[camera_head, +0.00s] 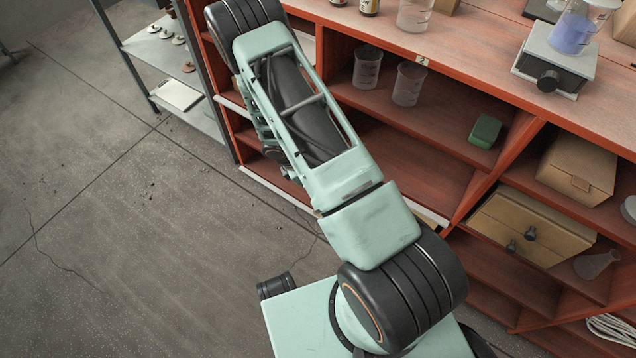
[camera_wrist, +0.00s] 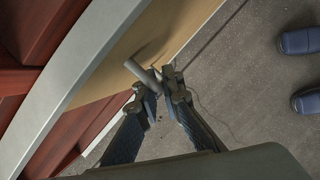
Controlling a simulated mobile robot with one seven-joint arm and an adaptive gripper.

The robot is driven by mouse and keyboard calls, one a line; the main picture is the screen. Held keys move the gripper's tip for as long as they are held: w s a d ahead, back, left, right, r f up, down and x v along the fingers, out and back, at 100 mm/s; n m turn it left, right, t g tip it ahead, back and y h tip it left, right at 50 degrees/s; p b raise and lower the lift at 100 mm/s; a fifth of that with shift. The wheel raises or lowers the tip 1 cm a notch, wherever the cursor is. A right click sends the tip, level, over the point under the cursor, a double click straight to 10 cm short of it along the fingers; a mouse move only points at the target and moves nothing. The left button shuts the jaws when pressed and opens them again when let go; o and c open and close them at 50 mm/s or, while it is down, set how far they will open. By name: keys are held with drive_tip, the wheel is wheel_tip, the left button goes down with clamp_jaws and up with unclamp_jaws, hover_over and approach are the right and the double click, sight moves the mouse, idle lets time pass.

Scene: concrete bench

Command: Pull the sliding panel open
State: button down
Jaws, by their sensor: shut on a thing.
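The sliding panel (camera_wrist: 122,62) shows in the wrist view as a tan face beside a pale grey-white edge strip. A small grey bar handle (camera_wrist: 142,73) stands out from its face. My gripper (camera_wrist: 158,84) is shut on this handle, with one dark finger on each side of it near the tips. In the head view my arm covers the middle of the bench, and the gripper and handle cannot be made out there. How far the panel stands open cannot be told.
A grey metal rack (camera_head: 190,105) stands left. Blue shoes (camera_wrist: 299,41) lie on the floor, which is otherwise mostly clear.

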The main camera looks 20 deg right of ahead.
drive_tip(key=c, duration=2.4)
unclamp_jaws()
drive_tip(key=v, duration=1.2)
